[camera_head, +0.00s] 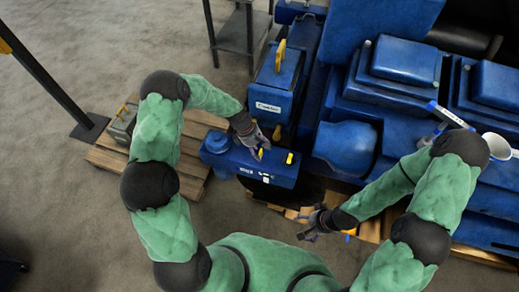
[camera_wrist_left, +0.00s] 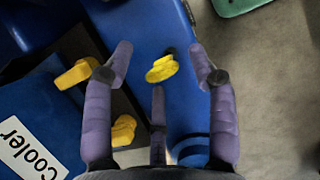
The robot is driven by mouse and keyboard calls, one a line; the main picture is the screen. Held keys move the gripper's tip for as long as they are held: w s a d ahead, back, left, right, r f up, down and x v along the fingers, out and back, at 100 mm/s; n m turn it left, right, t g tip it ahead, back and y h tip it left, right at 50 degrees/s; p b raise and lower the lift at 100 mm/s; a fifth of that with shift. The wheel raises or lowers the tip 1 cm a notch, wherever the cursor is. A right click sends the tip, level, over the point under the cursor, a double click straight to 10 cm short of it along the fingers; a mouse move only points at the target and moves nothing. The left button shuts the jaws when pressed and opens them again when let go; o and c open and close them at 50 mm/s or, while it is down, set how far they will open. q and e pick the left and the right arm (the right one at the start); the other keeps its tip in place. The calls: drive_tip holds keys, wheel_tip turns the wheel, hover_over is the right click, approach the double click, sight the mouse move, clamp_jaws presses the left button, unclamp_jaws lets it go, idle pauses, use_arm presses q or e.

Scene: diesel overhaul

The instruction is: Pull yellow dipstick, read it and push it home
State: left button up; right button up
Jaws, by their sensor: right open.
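Several yellow handles show on the blue engine (camera_head: 268,168); I cannot tell for sure which is the dipstick. My left gripper (camera_head: 258,150) is over the engine's near blue block, with a small yellow handle (camera_head: 261,154) at its fingers. In the left wrist view, a yellow knob (camera_wrist_left: 162,68) lies between the spread fingertips of the left gripper (camera_wrist_left: 162,65), with a gap on each side. Another yellow handle (camera_wrist_left: 75,73) is to the left and a third (camera_wrist_left: 123,130) lower down. My right gripper (camera_head: 308,228) is open and empty, low beside the engine.
A blue box labelled "Cooler" (camera_head: 268,107) stands just beyond the left gripper. A wooden pallet (camera_head: 108,158) with a grey box (camera_head: 122,122) is at left. A white funnel (camera_head: 497,147) is at far right.

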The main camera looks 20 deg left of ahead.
use_arm(q)
drive_tip(key=v, duration=1.2)
